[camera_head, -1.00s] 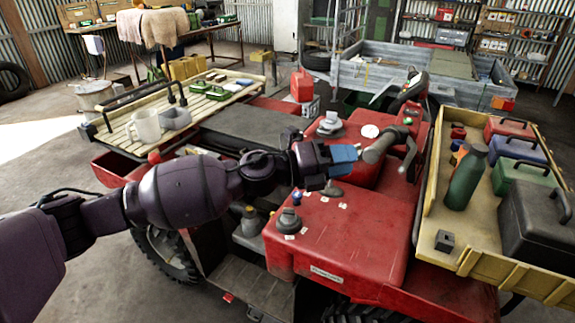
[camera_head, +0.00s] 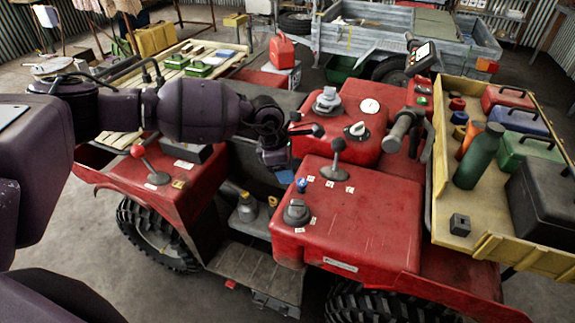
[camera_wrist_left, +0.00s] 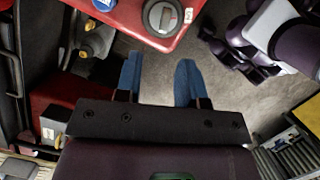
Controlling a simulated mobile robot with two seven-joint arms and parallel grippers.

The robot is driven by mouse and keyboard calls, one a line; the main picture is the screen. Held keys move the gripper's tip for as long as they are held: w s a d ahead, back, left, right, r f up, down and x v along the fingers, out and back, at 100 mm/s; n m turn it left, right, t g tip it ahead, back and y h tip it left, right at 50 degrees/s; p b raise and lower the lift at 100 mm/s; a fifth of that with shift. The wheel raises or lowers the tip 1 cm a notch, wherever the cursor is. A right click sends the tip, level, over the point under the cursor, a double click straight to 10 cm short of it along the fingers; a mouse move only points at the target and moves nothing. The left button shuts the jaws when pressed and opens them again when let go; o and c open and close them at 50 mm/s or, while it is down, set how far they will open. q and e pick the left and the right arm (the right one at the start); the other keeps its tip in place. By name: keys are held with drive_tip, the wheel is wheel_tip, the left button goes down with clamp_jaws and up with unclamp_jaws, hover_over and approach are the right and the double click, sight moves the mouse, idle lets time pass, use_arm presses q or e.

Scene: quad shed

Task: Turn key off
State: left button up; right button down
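A small blue-topped control (camera_head: 301,185), perhaps the key, stands on the red body panel (camera_head: 365,222) of the quad. A grey round rotary switch (camera_head: 297,212) sits just in front of it. In the left wrist view the rotary switch (camera_wrist_left: 162,16) shows at the top, beyond the fingertips, with the blue top (camera_wrist_left: 103,4) at the edge. My left gripper (camera_head: 284,176) points down beside the panel's left edge. Its blue fingers (camera_wrist_left: 158,80) are apart, with only floor seen between them, so it is open and empty. My right gripper is not in view.
The handlebar grip (camera_head: 402,130) is farther right. A red-knobbed lever (camera_head: 138,152) rises left of my gripper. The yellow rack (camera_head: 455,228) holds a green bottle (camera_head: 478,157) and cases.

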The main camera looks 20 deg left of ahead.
use_arm(q)
drive_tip(key=b, duration=0.3)
hover_over(296, 201)
drive_tip(key=a, duration=0.2)
drive_tip(key=f, duration=0.5)
drive_tip(key=shift+s+d+f, duration=0.1)
drive_tip(key=shift+s+d, duration=0.1)
drive_tip(key=shift+b+x, duration=0.75)
drive_tip(key=shift+x, duration=0.45)
drive_tip(key=shift+b+x, duration=0.85)
drive_tip(key=shift+x, duration=0.75)
clamp_jaws()
